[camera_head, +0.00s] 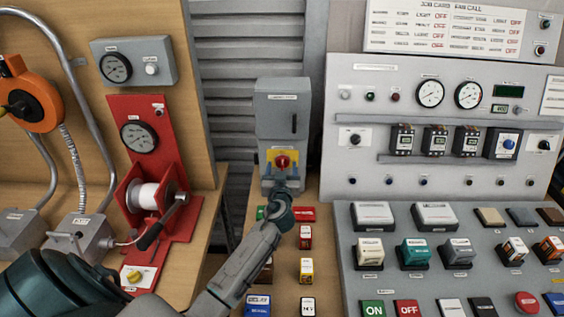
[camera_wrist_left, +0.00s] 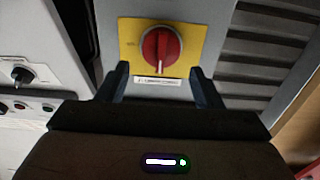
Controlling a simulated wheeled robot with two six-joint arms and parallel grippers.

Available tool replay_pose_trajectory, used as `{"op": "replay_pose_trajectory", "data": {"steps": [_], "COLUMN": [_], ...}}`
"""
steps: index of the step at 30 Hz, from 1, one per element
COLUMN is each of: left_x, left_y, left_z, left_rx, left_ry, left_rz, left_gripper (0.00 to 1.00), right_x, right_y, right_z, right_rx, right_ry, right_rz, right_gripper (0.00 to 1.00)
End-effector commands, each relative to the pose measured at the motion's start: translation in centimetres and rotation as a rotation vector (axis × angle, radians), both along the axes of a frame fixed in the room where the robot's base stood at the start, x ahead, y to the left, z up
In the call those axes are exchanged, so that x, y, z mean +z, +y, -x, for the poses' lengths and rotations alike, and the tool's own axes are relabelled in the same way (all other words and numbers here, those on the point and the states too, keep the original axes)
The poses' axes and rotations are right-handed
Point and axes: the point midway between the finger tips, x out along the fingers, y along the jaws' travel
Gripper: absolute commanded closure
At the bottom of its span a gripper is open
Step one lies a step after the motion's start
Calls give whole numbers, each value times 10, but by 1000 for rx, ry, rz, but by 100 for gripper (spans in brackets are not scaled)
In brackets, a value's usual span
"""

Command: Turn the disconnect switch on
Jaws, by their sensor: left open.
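The disconnect switch is a grey upright box (camera_head: 283,110) in the middle of the head view. Its red rotary knob (camera_head: 282,161) sits on a yellow plate low on the box. In the left wrist view the red knob (camera_wrist_left: 160,49) stands on the yellow plate (camera_wrist_left: 129,46), with its grip ridge close to upright. My left gripper (camera_head: 284,178) is just below the knob in the head view. In the left wrist view its two open fingers (camera_wrist_left: 158,88) point at the plate, one on each side below the knob, with nothing between them. My right gripper is not seen.
A grey panel with gauges and breakers (camera_head: 440,120) stands right of the box. A sloped console with buttons (camera_head: 355,262) lies below it. A red winch stand (camera_head: 139,110) is at the left. Several small labelled blocks (camera_head: 306,270) lie on the wooden bench under my left arm.

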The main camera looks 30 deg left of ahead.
Motion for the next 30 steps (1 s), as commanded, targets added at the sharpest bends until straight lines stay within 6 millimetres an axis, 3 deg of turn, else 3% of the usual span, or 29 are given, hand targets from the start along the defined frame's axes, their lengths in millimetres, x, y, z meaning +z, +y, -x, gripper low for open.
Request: {"op": "replay_pose_trajectory", "data": {"steps": [6, 14, 15, 21, 30], "left_x": [1, 0, 0, 0, -1], "left_y": [9, 10, 9, 9, 9], "left_z": [-14, -15, -15, -15, -15], "left_rx": [0, 0, 0, 0, -1], "left_ry": [0, 0, 0, 0, 12], "left_rz": [0, 0, 0, 0, -18], "left_gripper": [40, 40, 42, 81, 84], "right_x": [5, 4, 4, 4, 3], "right_y": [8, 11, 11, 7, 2], "right_z": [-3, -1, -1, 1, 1], "right_rx": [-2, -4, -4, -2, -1], "right_ry": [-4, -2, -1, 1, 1], "right_rz": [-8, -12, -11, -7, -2], "right_gripper": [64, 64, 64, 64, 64]}}
